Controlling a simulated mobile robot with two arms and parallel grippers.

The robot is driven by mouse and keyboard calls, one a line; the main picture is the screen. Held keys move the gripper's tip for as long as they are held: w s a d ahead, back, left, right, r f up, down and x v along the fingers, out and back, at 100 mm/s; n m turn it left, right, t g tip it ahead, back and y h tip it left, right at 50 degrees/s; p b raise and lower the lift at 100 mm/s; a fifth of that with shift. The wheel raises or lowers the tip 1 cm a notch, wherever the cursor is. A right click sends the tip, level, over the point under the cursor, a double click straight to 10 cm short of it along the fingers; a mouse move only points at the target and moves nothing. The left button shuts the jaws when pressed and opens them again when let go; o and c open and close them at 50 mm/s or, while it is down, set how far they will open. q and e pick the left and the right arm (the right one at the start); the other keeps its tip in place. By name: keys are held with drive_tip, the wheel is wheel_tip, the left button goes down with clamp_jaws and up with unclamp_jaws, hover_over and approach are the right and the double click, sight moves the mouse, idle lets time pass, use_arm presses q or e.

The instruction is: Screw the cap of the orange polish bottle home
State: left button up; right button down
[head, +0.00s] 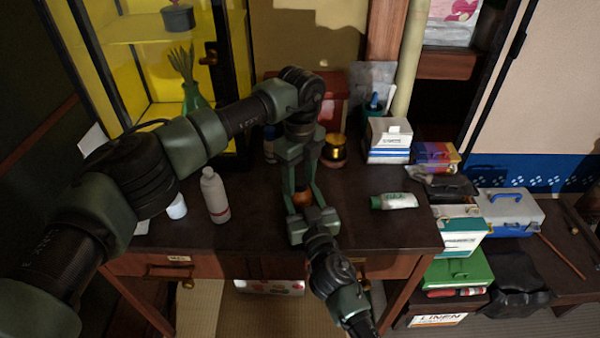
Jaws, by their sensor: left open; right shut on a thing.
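The orange polish bottle (303,197) stands near the front middle of the dark wooden desk (255,225), mostly hidden by my two grippers. My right gripper (303,207) comes in from the front and is shut on the bottle low down. My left gripper (302,182) points down from above, its two fingers open on either side of the bottle's upper part. I cannot make out the cap or tell whether the fingers touch it.
A pale bottle (214,195) stands left and a white-green tube (394,201) lies right. Behind are a brass spool (335,148), a red box (328,98) and a white carton (388,140). The desk left of the grippers has free room.

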use_arm(q)
clamp_jaws()
